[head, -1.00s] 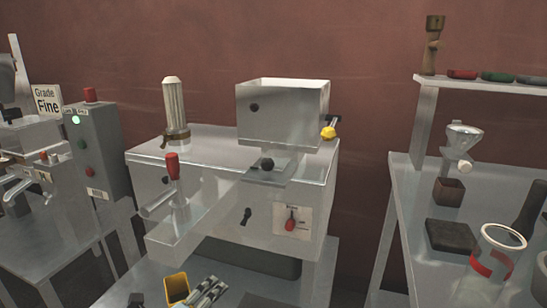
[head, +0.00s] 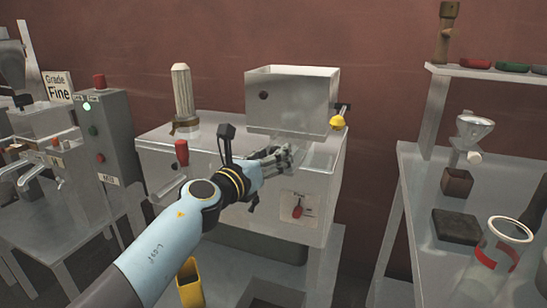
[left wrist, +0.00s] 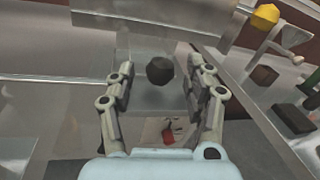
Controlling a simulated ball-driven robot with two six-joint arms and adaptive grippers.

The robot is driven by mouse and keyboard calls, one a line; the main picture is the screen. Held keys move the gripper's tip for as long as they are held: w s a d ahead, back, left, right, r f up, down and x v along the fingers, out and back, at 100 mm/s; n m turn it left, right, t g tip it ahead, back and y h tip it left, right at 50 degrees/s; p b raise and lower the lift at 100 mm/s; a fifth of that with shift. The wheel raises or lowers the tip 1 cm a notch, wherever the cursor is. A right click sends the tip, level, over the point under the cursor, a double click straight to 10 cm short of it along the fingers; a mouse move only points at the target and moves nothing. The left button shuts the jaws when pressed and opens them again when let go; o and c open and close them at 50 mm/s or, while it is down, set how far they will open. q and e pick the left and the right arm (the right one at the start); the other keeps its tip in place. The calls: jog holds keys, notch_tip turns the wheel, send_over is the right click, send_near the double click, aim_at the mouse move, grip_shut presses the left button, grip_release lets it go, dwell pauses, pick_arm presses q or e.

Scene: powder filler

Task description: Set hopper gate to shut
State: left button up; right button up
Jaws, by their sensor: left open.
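The hopper (head: 292,98) is a square metal bin on top of the filler machine (head: 320,185). In the left wrist view, a dark round knob (left wrist: 160,70) sits on a flat plate (left wrist: 158,97) under the hopper; I take it for the gate's knob. My left gripper (head: 283,158) is in front of the hopper's base and hides the knob in the head view. In the left wrist view, the left gripper (left wrist: 160,82) is open, with a finger on each side of the knob and gaps visible. My right gripper is not in view.
A yellow knob (head: 337,122) sticks out at the hopper's right. A red-handled lever (head: 181,152) and ribbed column (head: 183,95) stand left of my arm. A red switch (head: 298,209) is on the machine's front. A side table (head: 410,160) stands at right.

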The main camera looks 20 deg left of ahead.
pick_arm(q)
jog(key=shift+w+d, duration=0.15)
jog(key=shift+w, duration=0.35)
jog(key=shift+c, duration=0.3)
grip_shut()
